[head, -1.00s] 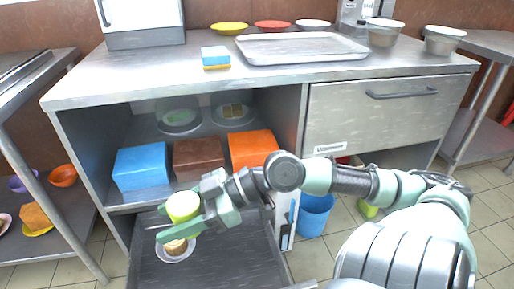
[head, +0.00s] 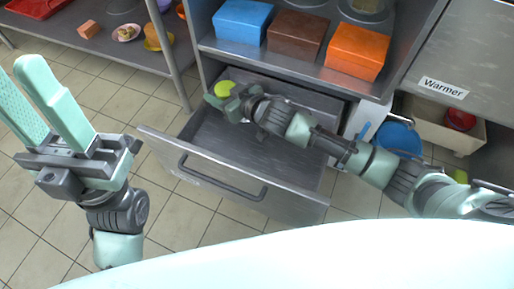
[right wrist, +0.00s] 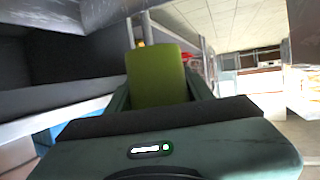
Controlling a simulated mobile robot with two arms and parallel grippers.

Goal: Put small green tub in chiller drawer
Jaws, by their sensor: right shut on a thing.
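The small green tub (head: 226,87) is held in my right gripper (head: 229,94), at the back left of the open drawer (head: 290,203) in the head view. The gripper is shut on it. In the right wrist view the green tub (right wrist: 157,75) stands between the fingers. I cannot tell its height above the drawer floor. The drawer is pulled out under the counter; its dark floor is partly hidden by my right arm and its front panel. My left gripper (head: 22,82) is at the left, empty, with a gap between its fingers.
Blue (head: 241,22), brown (head: 296,36) and orange (head: 357,50) boxes stand on the shelf above the drawer. A blue bucket (head: 398,137) and a beige bin (head: 440,124) are to the right. A side rack (head: 122,54) holds food at upper left. Tiled floor is clear at left.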

